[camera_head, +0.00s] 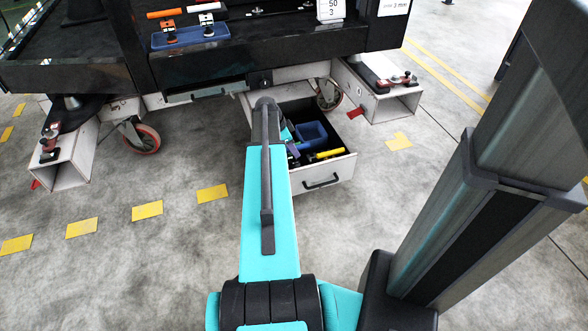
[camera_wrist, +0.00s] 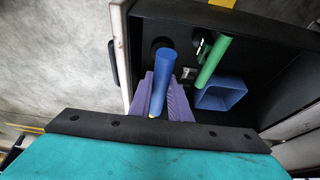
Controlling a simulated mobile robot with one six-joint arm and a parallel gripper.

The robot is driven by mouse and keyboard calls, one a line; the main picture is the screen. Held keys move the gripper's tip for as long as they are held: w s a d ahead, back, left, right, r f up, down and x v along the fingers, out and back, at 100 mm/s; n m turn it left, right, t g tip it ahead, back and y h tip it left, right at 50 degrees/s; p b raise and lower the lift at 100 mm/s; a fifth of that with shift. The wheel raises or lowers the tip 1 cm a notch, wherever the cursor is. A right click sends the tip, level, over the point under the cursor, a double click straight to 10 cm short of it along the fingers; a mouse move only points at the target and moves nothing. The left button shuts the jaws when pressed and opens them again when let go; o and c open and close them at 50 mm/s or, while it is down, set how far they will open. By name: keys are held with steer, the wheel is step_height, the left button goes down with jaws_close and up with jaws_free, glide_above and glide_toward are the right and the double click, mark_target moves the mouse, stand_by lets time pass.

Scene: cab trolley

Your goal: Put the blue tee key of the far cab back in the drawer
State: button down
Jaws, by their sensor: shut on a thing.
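The blue tee key (camera_wrist: 162,78) shows in the wrist view as a blue bar end between the purple fingers of my gripper (camera_wrist: 164,95). My gripper is shut on it. The open drawer (camera_head: 330,173) is below the trolley in the head view; its pale front edge also shows in the wrist view (camera_wrist: 121,40). My gripper and the key are over the drawer, near its front wall. How far the key is above the floor of the drawer, I cannot tell.
In the drawer are a green-handled tool (camera_wrist: 213,62), a blue open box (camera_wrist: 221,93) and a yellow-handled tool (camera_head: 328,154). A blue tray (camera_head: 190,36) with tools stands on the trolley above. The trolley's wheels and white legs (camera_head: 383,103) flank the drawer.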

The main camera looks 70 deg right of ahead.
mark_target(293, 162)
steer(key=shift+f+b, duration=0.3)
steer(key=shift+f, duration=1.05)
steer(key=shift+f+b, duration=0.9)
steer(key=shift+f, duration=1.6)
steer(key=shift+f, duration=0.1)
steer(key=c, duration=1.6)
jaws_free()
steer(key=shift+c, duration=0.2)
steer(key=p+v, duration=0.4)
steer(key=v, duration=0.8)
